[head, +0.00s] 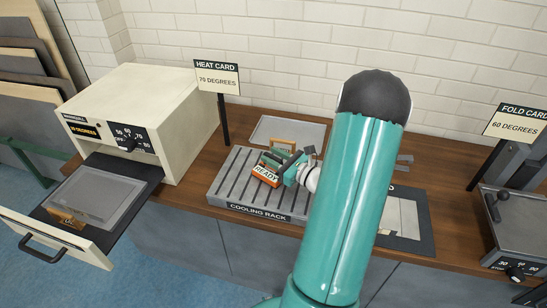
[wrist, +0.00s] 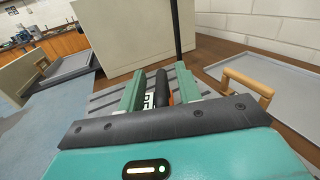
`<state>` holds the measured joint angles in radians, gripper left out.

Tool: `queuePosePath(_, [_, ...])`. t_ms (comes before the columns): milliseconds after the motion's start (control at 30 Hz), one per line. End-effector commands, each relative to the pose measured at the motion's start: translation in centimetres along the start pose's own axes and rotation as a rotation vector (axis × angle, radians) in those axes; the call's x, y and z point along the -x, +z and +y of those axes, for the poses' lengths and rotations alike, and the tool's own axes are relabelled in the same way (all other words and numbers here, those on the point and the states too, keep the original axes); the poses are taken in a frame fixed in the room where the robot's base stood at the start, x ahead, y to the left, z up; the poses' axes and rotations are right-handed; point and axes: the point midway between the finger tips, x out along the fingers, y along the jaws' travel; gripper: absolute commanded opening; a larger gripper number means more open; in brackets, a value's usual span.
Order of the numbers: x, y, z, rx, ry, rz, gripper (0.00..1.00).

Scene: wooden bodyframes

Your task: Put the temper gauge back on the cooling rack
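The temper gauge (head: 265,174), orange with a white READY label, is at the cooling rack (head: 228,182), a grey slotted block with a name plate. I cannot tell whether it rests fully on the slats. My gripper (head: 286,164) is over the rack at the gauge. In the wrist view my gripper (wrist: 160,88) has its two green fingers apart, one on each side of the gauge's dark handle (wrist: 162,92). Narrow gaps show between handle and fingers. Part of the label and some orange show between them; the rest of the gauge is hidden.
A cream oven (head: 140,115) with its drawer (head: 95,195) pulled out stands left. A grey tray (head: 275,128) with a wooden-handled piece (wrist: 250,85) lies behind the rack. A HEAT CARD post (head: 223,115) rises close by. A dark mat (head: 425,225) lies right.

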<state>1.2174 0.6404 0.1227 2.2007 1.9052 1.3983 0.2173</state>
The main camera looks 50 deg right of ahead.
Motion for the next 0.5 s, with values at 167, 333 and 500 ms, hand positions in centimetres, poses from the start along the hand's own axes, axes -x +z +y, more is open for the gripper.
queuePosePath(167, [2.8,-0.1,-0.1,-0.002,-0.006,0.002,0.34])
queuePosePath(333, [6.6,-0.1,-0.1,-0.001,-0.006,0.003,0.34])
queuePosePath(500, [9.8,-0.1,-0.1,-0.001,-0.005,0.002,0.34])
